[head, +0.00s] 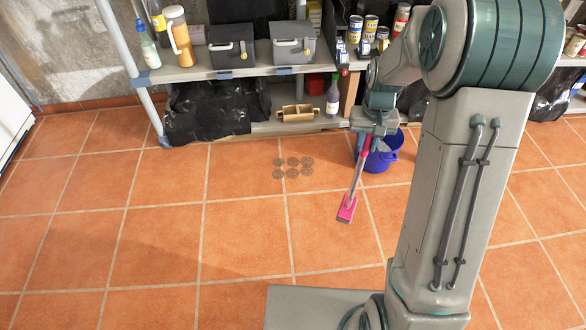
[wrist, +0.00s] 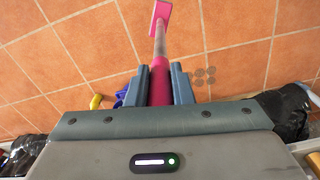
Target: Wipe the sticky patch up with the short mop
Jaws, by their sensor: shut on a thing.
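The sticky patch (head: 293,167) shows as a cluster of several dull grey-brown round spots on the orange tile floor. It also shows in the wrist view (wrist: 204,75), to the right of the mop. The short mop (head: 347,210) has a pink flat head, a pale lower shaft and a pink grip. My gripper (head: 373,127) is shut on the mop's pink grip, and in the wrist view its blue fingers (wrist: 166,84) close on both sides. The mop slants down, its head to the right of and nearer than the patch. I cannot tell if the head touches the floor.
A blue bucket (head: 379,158) stands on the floor just behind the mop. Behind it, a grey shelf (head: 190,72) holds boxes, bottles and cans, with black bags (head: 210,112) and a wooden caddy (head: 297,113) below. The tiles to the left and front are clear.

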